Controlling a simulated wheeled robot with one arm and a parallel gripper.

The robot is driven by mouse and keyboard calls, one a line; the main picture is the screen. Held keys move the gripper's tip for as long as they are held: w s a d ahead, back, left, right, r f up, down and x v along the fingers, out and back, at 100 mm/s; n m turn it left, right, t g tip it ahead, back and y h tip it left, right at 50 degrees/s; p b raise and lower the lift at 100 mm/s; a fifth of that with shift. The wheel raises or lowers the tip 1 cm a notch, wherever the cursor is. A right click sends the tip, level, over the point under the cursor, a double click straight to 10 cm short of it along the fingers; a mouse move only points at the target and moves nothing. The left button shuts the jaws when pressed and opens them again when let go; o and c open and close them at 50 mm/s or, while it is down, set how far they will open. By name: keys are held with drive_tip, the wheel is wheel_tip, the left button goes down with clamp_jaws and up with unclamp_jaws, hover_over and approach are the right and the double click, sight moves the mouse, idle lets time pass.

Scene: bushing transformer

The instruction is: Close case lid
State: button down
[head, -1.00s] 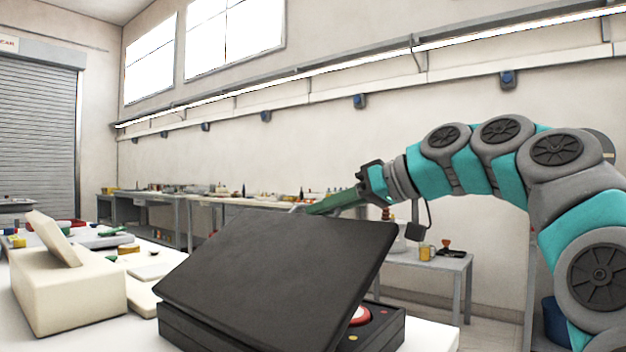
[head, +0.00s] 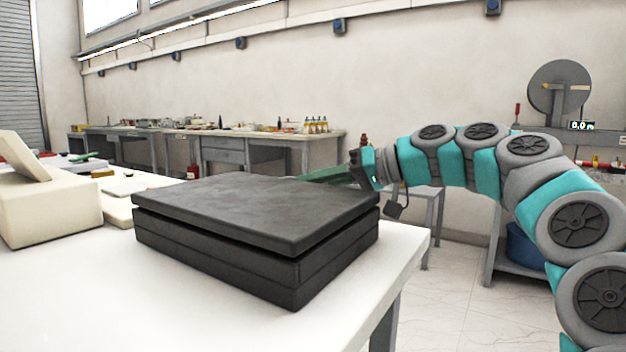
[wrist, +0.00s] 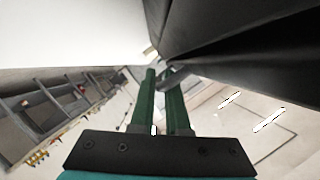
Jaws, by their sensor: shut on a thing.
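The black case (head: 220,263) sits on the white table near its right corner. Its flat lid (head: 260,207) lies almost level over the base, with a narrow dark gap still showing along the near side. My gripper (head: 318,176) reaches in from the right, behind the lid's far edge, and its fingertips are partly hidden by the lid. In the wrist view, the green fingers (wrist: 162,85) are close together on a small grey piece at the edge of the dark lid (wrist: 240,50). The inside of the case is hidden.
A cream box-shaped device (head: 45,205) with a tilted panel stands on the white table (head: 90,300) to the left. The table front is clear. A cluttered workbench (head: 230,140) runs along the back wall.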

drive_tip(key=shift+a+f, duration=0.1)
drive_tip(key=shift+f, duration=0.45)
drive_tip(key=c, duration=1.2)
unclamp_jaws()
drive_tip(key=v, duration=0.8)
drive_tip(key=shift+r, duration=0.15)
